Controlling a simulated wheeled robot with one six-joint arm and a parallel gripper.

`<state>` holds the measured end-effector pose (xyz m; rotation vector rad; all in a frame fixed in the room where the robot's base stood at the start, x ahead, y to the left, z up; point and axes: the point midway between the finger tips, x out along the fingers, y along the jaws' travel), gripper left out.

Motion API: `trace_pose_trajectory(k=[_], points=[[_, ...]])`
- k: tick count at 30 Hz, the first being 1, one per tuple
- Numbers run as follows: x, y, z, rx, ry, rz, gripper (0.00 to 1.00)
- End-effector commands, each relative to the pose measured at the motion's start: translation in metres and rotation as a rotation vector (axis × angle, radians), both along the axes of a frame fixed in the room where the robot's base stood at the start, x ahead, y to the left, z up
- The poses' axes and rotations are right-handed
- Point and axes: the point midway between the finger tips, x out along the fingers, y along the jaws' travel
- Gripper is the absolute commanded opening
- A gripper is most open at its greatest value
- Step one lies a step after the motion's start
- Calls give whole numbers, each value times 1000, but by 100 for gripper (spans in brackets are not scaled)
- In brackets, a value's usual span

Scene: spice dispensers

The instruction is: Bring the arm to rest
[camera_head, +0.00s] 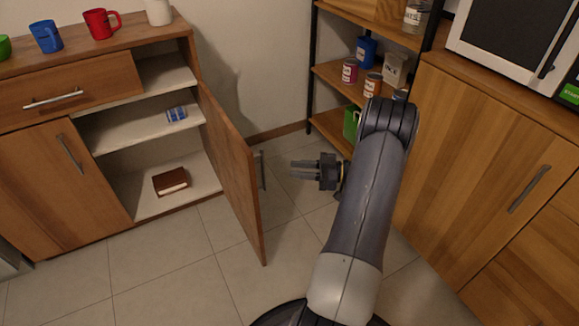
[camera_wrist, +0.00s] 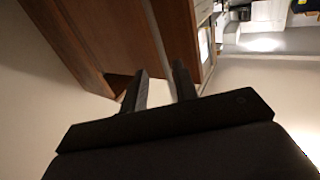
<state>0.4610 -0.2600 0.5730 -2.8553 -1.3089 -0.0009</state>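My gripper (camera_head: 303,171) is in the middle of the head view, in front of my raised arm, with its fingers pointing left. It is in the air above the tiled floor, a short way right of the open cabinet door (camera_head: 232,180). In the wrist view my gripper (camera_wrist: 160,90) shows two dark fingers with a gap between them and nothing in the gap. The gripper is open and empty. Beyond the fingers in the wrist view is a brown wooden surface.
The left cabinet (camera_head: 85,185) holds a brown book (camera_head: 171,182) and a small blue can (camera_head: 176,114). Mugs stand on its top. A shelf rack (camera_head: 330,122) with several cans stands behind my arm. A wooden cabinet (camera_head: 470,150) under a microwave (camera_head: 500,35) is on the right.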

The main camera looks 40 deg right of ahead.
Motion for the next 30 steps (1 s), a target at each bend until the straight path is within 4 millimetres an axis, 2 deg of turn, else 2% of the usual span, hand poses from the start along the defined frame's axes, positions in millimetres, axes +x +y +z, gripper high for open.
trace_pose_trajectory(k=[9,14,30], points=[[0,0,0,0,0,0,28],[6,7,-1,-1,-1,3,28],[64,75,-2,-1,0,3,28]])
